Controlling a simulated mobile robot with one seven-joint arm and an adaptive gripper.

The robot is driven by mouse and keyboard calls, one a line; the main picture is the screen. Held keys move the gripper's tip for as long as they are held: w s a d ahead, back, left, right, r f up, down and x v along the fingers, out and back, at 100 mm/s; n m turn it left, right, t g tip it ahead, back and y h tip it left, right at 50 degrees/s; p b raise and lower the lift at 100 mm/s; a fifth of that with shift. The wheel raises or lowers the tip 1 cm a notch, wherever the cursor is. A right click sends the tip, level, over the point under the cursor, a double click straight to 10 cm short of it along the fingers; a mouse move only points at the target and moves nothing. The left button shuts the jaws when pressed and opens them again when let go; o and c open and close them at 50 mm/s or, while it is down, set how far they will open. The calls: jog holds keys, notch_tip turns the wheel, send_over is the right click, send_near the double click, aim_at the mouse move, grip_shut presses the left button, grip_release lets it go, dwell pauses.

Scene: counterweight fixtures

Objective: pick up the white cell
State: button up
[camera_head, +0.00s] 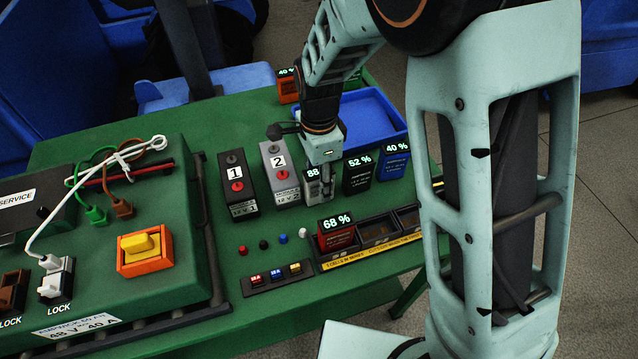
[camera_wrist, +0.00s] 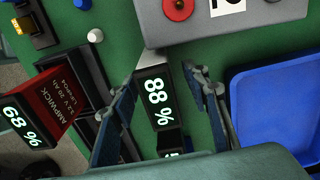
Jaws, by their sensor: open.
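The white cell (camera_head: 313,187), with an 88 % display, stands on the green bench, left of the black 52 % cell. My gripper (camera_head: 326,188) is directly over it in the head view and hides part of it. In the wrist view the white cell (camera_wrist: 148,56) shows its dark display between my two fingers. My gripper (camera_wrist: 162,85) is open, with one finger on each side of the cell. A gap shows on the right side; contact on the left cannot be told.
Module 2 (camera_head: 278,172) stands close left of the white cell. The black 52 % cell (camera_head: 358,173) and blue 40 % cell (camera_head: 394,161) stand to the right. A blue tray (camera_head: 398,128) is behind. The red 68 % cell (camera_head: 337,231) sits in the front rack.

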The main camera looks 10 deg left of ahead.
jog(key=shift+f, duration=0.15)
grip_shut()
dwell(0.4)
